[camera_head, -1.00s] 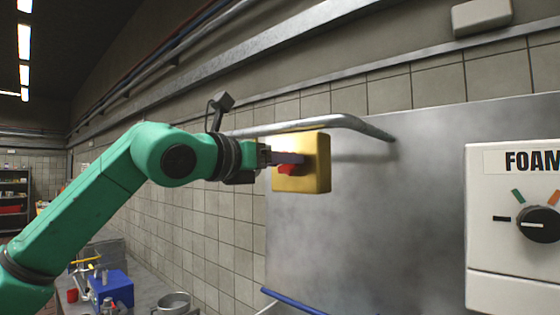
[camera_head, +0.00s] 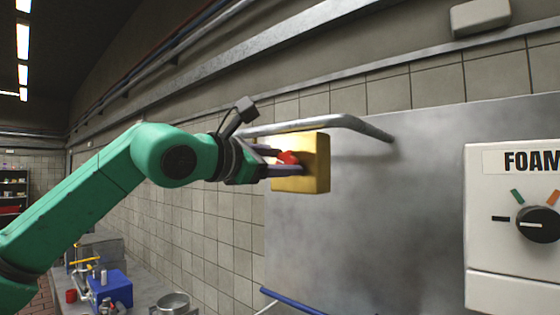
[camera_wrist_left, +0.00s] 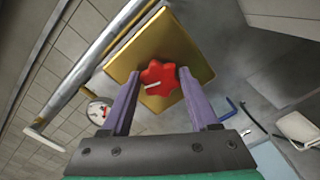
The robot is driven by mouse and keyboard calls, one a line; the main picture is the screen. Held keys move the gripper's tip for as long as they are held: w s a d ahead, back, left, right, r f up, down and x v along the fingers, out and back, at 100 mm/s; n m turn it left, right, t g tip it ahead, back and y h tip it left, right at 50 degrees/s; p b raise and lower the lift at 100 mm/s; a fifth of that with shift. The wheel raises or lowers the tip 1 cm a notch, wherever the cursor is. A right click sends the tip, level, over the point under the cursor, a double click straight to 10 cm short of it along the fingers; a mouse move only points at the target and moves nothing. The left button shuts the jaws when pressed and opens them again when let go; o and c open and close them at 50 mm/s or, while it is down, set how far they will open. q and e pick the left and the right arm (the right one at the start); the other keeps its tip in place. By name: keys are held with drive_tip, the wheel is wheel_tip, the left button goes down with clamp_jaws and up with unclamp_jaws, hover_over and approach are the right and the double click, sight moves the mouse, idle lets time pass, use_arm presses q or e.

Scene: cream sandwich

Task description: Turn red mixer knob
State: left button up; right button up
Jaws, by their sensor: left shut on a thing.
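The red mixer knob (camera_head: 287,157) sits on the face of a yellow box (camera_head: 316,165) mounted by the steel wall panel. In the left wrist view the star-shaped red knob (camera_wrist_left: 159,77) with a white mark lies between the two purple fingers, in front of the yellow box face (camera_wrist_left: 150,46). My left gripper (camera_head: 285,162) reaches in from the left and is shut on the knob, with one finger above and one below it in the head view. My right gripper is in neither view.
A bent metal pipe (camera_head: 330,120) runs just above the yellow box. A white FOAM panel (camera_head: 500,235) with a black dial (camera_head: 537,225) is at the right. A counter at the lower left holds a blue machine (camera_head: 110,288) and a metal pot (camera_head: 173,302).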

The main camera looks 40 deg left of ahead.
use_arm(q)
drive_tip(key=shift+m, duration=0.8)
drive_tip(key=o, duration=1.4)
